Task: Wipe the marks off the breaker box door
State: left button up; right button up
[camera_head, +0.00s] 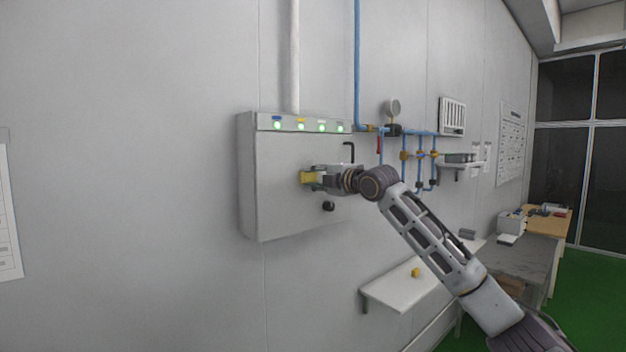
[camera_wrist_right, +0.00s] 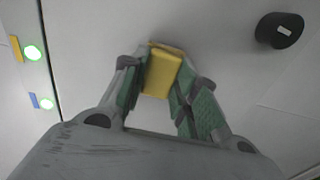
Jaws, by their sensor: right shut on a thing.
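The breaker box door (camera_head: 285,205) is a light grey panel on the wall in the head view; it fills much of the right wrist view (camera_wrist_right: 220,30). No marks stand out on the parts that show; the arm and gripper cover part of its right side. My right gripper (camera_head: 318,177) is shut on a yellow block, likely a sponge (camera_head: 308,177). In the right wrist view the sponge (camera_wrist_right: 163,74) sits between the green-padded fingers, its far end at or very close to the door; contact is not certain. My left gripper is in neither view.
A black knob (camera_head: 328,206) sits on the door below the gripper, and a black handle (camera_head: 349,150) stands above it. Green lamps (camera_head: 301,126) line the box top. Blue pipes (camera_head: 420,134) run to the right. A shelf (camera_head: 400,290) below holds a small yellow piece (camera_head: 415,272).

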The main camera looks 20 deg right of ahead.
aim_at(285, 180)
jog(key=shift+f, duration=0.1)
dwell(0.6)
jog(key=shift+s+a, duration=0.35)
jog(key=shift+a, duration=0.55)
jog(key=shift+s+a, duration=0.3)
jog(key=shift+a, duration=0.6)
jog(key=shift+s+a, duration=0.25)
jog(key=shift+a, duration=0.35)
jog(key=shift+s+a, duration=0.2)
jog(key=shift+a, duration=0.45)
jog(key=shift+s+a, duration=0.25)
jog(key=shift+a, duration=0.35)
jog(key=shift+d, duration=0.1)
jog(key=shift+b+v, duration=0.45)
jog(key=shift+v, duration=2.5)
jog(key=shift+s+f, duration=0.1)
jog(key=shift+s, duration=0.05)
jog(key=shift+b+v, duration=0.45)
jog(key=shift+v, duration=0.9)
